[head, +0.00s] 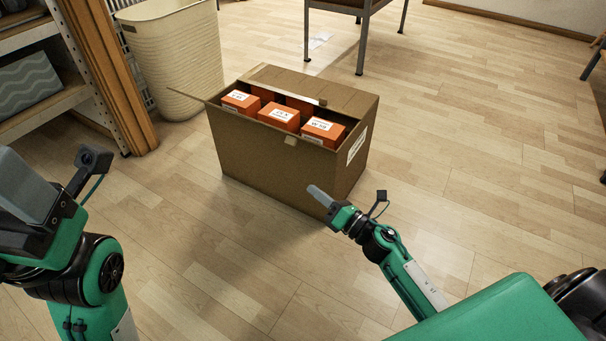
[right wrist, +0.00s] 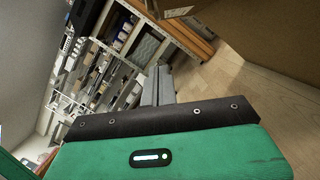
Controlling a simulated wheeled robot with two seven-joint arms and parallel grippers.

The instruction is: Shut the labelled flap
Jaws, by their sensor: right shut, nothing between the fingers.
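An open cardboard box (head: 265,165) stands on the floor in the middle of the head view, with several orange packages (head: 279,116) inside. A white label (head: 357,145) shows on its right end; I cannot tell whether that is a hanging flap or the wall. A narrow flap (head: 184,96) sticks out at the left end. My right gripper (head: 319,195) is shut and empty, just in front of the box's lower right corner. In the right wrist view its fingers (right wrist: 158,85) are together, and the box (right wrist: 262,40) is at upper right. My left gripper (head: 28,190) is at the left edge, away from the box; its jaws are unclear.
A cream bin (head: 172,55) stands behind the box at the left, beside a wooden shelf unit (head: 110,75). A metal-legged table or stool (head: 362,40) stands behind the box. The floor (head: 480,170) to the right is clear.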

